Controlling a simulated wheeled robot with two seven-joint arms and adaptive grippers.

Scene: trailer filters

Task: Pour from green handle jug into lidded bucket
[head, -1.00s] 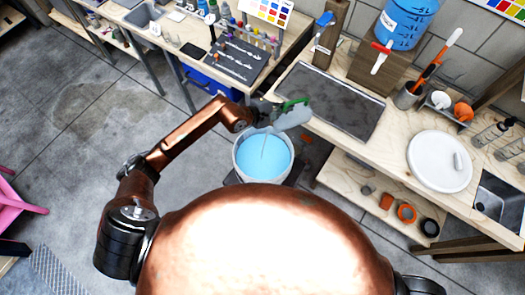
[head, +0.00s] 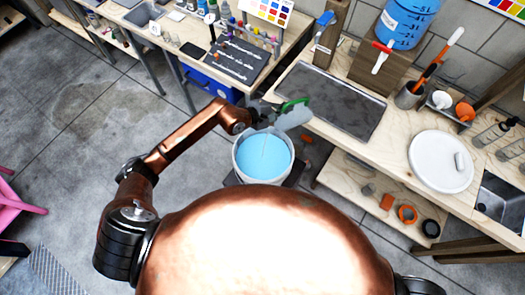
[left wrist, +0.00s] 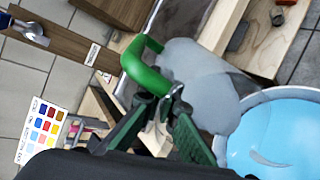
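The jug (head: 294,119) is grey and translucent with a green handle (head: 293,104). It is tilted above the rim of a white bucket (head: 237,162), which is open at the top and holds light blue liquid (head: 262,158). A thin pale streak runs below the jug over the liquid. My left gripper (head: 268,108) is shut on the handle. The left wrist view shows its fingers (left wrist: 165,108) at the handle (left wrist: 142,68), the jug body (left wrist: 200,78) and the bucket rim (left wrist: 262,98). My right gripper is not in view.
A round white lid (head: 430,168) lies on the right bench. A grey mat (head: 330,100), a blue container with a red tap (head: 405,25) and a cup of tools (head: 408,97) stand or lie there too. The bucket stands on a dark base (head: 292,174). Open floor lies left.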

